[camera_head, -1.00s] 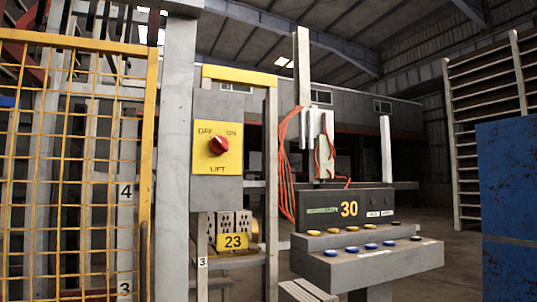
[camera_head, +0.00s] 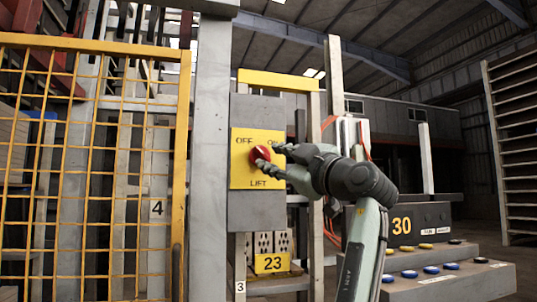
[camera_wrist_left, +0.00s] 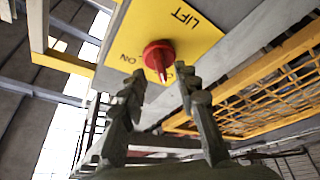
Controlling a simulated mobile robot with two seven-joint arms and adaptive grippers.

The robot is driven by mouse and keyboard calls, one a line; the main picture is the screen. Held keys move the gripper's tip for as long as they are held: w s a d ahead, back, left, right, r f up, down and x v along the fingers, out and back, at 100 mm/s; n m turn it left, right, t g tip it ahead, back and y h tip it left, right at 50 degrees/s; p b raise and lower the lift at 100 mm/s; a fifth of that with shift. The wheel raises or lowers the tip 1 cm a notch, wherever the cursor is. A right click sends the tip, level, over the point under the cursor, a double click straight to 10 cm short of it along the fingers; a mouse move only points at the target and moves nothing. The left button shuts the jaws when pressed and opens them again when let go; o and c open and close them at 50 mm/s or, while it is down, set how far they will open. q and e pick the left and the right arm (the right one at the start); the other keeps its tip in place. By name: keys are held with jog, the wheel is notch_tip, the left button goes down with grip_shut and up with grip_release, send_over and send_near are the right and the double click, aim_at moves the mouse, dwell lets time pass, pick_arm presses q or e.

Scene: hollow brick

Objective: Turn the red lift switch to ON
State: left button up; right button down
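The red lift switch (camera_head: 258,156) is a round knob on a yellow plate (camera_head: 240,180) marked OFF, ON and LIFT, fixed to a grey box (camera_head: 255,210). In the left wrist view the knob (camera_wrist_left: 158,54) shows a raised ridge that points down, away from LIFT and not at ON. The word OFF is mostly hidden by a finger there. My left gripper (camera_head: 277,160) is just in front of the knob, its fingers apart, and covers part of ON. In the left wrist view the left gripper (camera_wrist_left: 160,88) is open and empty, with the knob beyond its fingertips. My right gripper is out of view.
A yellow mesh gate (camera_head: 90,44) and a grey post (camera_head: 208,150) stand left of the switch box. A console (camera_head: 455,284) with several coloured buttons and a dark panel marked 30 (camera_head: 425,222) is at the right. Blocks marked 23 (camera_head: 271,263) sit below the box.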

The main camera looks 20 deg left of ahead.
aim_at(261, 155)
pick_arm(q)
jog(key=shift+x, duration=1.25)
grip_shut()
